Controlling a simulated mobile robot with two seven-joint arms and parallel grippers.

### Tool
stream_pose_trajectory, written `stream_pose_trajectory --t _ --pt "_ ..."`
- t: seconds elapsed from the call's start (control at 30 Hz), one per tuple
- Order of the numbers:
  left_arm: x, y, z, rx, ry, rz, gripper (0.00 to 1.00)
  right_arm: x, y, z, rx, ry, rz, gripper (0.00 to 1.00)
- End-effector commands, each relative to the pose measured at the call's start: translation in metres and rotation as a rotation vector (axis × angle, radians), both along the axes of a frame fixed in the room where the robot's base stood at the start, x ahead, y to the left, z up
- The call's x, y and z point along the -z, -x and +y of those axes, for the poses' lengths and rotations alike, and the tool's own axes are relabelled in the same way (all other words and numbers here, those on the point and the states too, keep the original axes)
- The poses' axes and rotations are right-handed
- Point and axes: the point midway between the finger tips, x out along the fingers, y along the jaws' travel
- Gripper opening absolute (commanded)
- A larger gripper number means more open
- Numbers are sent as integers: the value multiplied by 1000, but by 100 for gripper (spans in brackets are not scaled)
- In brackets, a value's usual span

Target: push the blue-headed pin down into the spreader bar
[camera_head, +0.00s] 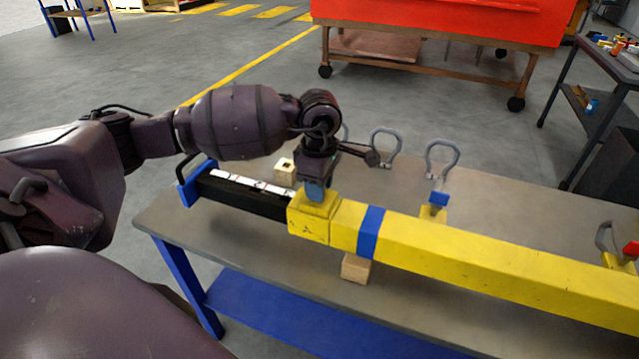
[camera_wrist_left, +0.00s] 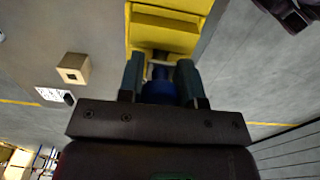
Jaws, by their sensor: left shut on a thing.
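The yellow spreader bar (camera_head: 480,256) lies along the bench, with a blue band around it and a raised yellow collar (camera_head: 313,222) at its left end. It also shows in the left wrist view (camera_wrist_left: 165,15). My left gripper (camera_head: 317,188) points down at the top of this collar. It is shut on the blue-headed pin, whose blue head (camera_wrist_left: 158,93) shows between the fingers in the left wrist view. The pin's shaft is mostly hidden, and I cannot tell how deep it sits. My right gripper is not recognisable in either view.
A black bar (camera_head: 243,196) with a blue end extends left from the collar. A holed wooden block (camera_head: 285,172) stands behind it, and another block (camera_head: 356,268) sits under the bar. Grey shackles (camera_head: 442,158) stand behind the bar. The bench top (camera_head: 185,222) is bare at front left.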

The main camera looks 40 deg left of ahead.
Motion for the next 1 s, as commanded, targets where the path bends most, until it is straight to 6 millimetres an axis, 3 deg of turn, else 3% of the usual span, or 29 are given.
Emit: stream_pose_trajectory --t 0.73,0.77,0.93,1.0 --pt "13 0 0 0 0 0 9 5 -6 2 -6 0 -8 39" --pt "12 0 0 0 0 0 37 5 -7 1 -6 0 -9 39" --pt "12 0 0 0 0 1 62 5 -6 1 -5 0 -8 39" --pt "13 1 0 1 0 2 62 5 -5 1 -4 0 -6 39"
